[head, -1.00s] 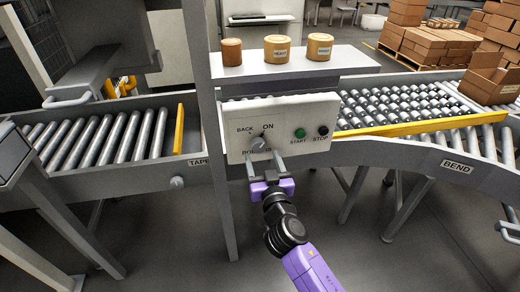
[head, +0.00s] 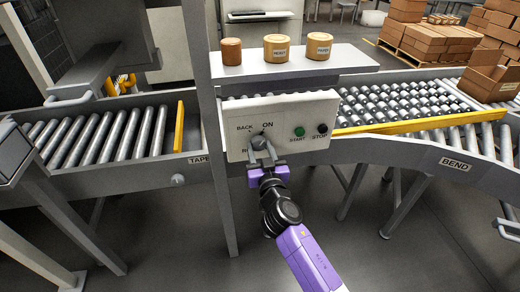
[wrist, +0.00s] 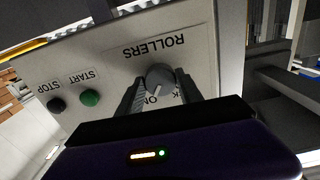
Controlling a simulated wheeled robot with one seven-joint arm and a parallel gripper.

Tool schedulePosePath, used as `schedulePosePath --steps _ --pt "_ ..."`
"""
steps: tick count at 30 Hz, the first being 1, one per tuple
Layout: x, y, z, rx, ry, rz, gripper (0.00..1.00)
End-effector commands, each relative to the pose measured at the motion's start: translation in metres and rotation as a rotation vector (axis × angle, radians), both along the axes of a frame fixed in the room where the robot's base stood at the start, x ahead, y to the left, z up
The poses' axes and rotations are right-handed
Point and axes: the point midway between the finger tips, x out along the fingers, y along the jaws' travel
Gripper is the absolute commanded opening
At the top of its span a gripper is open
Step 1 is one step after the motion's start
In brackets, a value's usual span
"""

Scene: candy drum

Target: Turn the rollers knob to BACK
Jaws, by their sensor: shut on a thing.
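The rollers knob (head: 259,142) is a grey round dial on the white control box (head: 291,114), below the labels BACK and ON. In the wrist view, seen upside down, the knob (wrist: 160,77) has a pale pointer mark directed towards the ON label, which is partly hidden. My gripper (head: 263,151) is shut on the knob, with one finger on each side of it. My gripper also shows in the wrist view (wrist: 159,88), where its body and fingers cover most of the BACK label.
On the same panel sit a green START button (head: 299,131) and a black STOP button (head: 322,129) to the right. A shelf (head: 353,57) above holds three round tubs. Roller conveyors (head: 104,139) run left and right, with a grey post (head: 212,150) left of the box.

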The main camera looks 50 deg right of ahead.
Motion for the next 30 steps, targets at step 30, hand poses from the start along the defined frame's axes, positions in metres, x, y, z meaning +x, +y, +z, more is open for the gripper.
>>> schedulePosePath --steps 30 --pt "-0.0009 -0.0004 0.0002 -0.539 0.365 0.001 0.02"
